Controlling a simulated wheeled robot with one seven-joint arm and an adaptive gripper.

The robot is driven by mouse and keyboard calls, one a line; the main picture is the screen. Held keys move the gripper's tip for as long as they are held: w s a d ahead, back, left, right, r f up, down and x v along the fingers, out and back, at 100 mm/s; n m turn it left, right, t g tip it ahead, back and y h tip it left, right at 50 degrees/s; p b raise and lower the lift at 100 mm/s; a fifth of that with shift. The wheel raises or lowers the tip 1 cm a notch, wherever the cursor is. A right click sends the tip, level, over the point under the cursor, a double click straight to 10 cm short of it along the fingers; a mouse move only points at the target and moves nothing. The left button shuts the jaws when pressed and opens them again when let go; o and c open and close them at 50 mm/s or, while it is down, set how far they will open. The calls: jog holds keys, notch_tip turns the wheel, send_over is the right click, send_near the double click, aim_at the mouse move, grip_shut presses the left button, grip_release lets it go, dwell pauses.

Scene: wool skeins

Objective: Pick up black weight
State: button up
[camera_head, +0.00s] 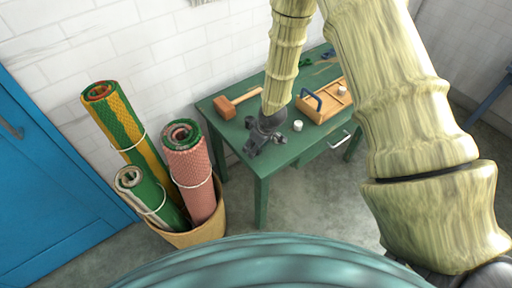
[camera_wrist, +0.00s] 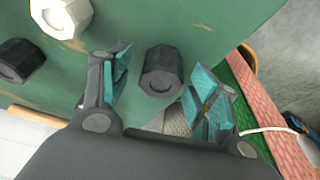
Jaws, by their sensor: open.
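A black, faceted weight (camera_wrist: 162,70) stands on the green table (camera_wrist: 215,22) in the wrist view. It lies between and slightly beyond the teal-padded fingers of my gripper (camera_wrist: 160,82), with gaps on both sides. A second black weight (camera_wrist: 18,61) is at the left edge, and a white weight (camera_wrist: 62,16) is at the upper left. In the head view my gripper (camera_head: 262,148) is low over the table's front left part. A white weight (camera_head: 298,126) is just right of it. I cannot make out the black weights clearly there.
A wooden mallet (camera_head: 226,107) lies left of my gripper. A wooden toolbox (camera_head: 322,108) with a blue handle is to the right, with another white weight (camera_head: 342,91) on it. A basket (camera_head: 205,234) of rolled rugs stands on the floor by the table's left side.

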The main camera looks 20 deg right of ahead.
grip_shut()
dwell(0.3)
jog(key=shift+r, duration=0.2)
